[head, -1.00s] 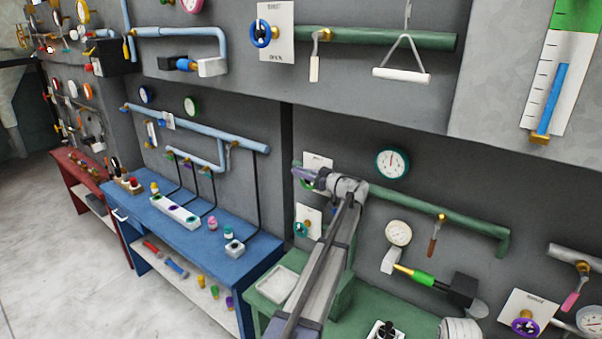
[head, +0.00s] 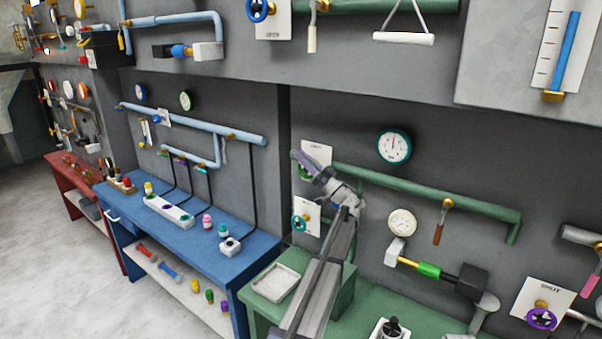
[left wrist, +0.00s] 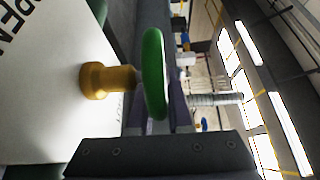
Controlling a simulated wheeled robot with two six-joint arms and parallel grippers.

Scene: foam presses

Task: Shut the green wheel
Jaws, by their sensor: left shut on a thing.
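The green wheel (left wrist: 154,72) stands edge-on in the left wrist view, on a brass stem (left wrist: 100,81) that comes out of a white plate (left wrist: 45,80) with dark lettering. My left gripper (left wrist: 158,122) is shut on the rim of the wheel, one purple finger on each side. In the head view the wheel (head: 303,173) shows only in part behind my left gripper (head: 304,163), at the left end of the green pipe. My right gripper is in neither view.
Below the wheel is a second white plate with a teal wheel (head: 300,222). The green pipe (head: 430,200) with a brown lever (head: 440,228) runs right. A green bench (head: 375,300) with a white tray (head: 276,283) stands below; a blue bench (head: 190,235) is at left.

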